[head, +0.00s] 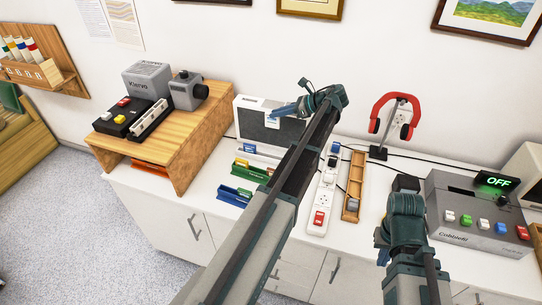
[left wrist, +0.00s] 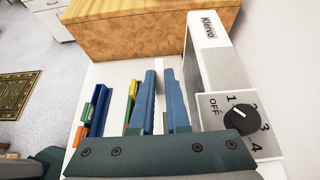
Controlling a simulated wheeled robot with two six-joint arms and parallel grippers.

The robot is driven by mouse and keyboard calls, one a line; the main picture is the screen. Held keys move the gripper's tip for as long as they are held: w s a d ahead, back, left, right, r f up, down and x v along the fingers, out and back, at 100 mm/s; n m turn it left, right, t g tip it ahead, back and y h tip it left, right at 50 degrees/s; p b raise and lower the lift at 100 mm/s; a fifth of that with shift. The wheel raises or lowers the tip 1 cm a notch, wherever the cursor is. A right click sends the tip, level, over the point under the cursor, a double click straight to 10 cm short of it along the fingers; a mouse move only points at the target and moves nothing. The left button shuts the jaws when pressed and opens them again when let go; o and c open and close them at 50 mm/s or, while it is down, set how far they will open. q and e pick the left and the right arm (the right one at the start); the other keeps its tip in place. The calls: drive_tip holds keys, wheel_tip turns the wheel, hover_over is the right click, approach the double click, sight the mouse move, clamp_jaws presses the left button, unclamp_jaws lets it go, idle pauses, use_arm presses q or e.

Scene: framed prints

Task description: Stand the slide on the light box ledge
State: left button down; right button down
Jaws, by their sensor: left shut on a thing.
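The light box (head: 244,117) stands upright against the wall, a white frame around a dark panel. In the left wrist view its white side (left wrist: 208,62) has a dial marked OFF and numbers. My left gripper (head: 272,113) is in front of the panel's upper part, its blue fingers (left wrist: 159,98) shut on the slide. The ledge is hard to make out. My right gripper (head: 382,246) is low at the right; its jaw opening is hidden.
Coloured slide racks (head: 235,196) stand on the white counter left of my left arm. A wooden riser (head: 205,135) bears grey devices. A power strip (head: 322,195), wooden tray (head: 353,190), red headphone stand (head: 378,152) and grey button box (head: 475,215) stand to the right.

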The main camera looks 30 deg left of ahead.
use_arm(q)
wheel_tip(320, 180, down, 18)
drive_tip(key=b, duration=1.7)
drive_tip(key=shift+b, duration=0.3)
drive_tip(key=shift+f, duration=0.15)
drive_tip(key=c, duration=0.9)
unclamp_jaws()
